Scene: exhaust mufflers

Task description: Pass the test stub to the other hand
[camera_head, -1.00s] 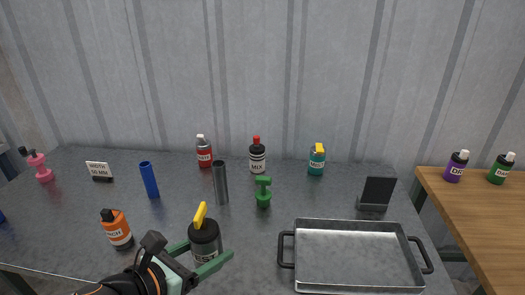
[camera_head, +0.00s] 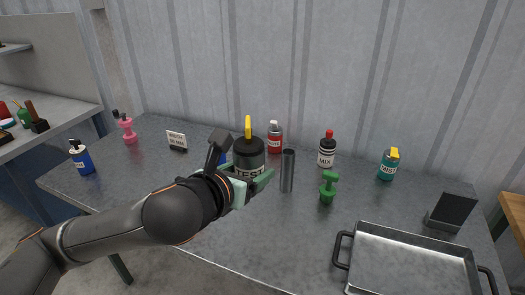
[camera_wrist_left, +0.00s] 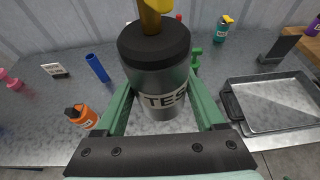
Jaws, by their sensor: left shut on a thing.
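The test stub is a grey canister (camera_head: 249,160) with a black lid, a yellow top piece and a label reading TEST. My left gripper (camera_head: 250,180) is shut on it, with green fingers on both sides, and holds it upright, seemingly above the table. In the left wrist view the canister (camera_wrist_left: 160,85) fills the middle between the two green fingers (camera_wrist_left: 163,112). My right gripper is in neither view.
The grey table (camera_head: 300,230) holds a metal tray (camera_head: 410,262) with black handles, a dark tube (camera_head: 287,171), a green dumbbell-shaped piece (camera_head: 328,187), a MIX bottle (camera_head: 327,150) and a red bottle (camera_head: 275,138). In the wrist view an orange bottle (camera_wrist_left: 82,117) stands left of the gripper.

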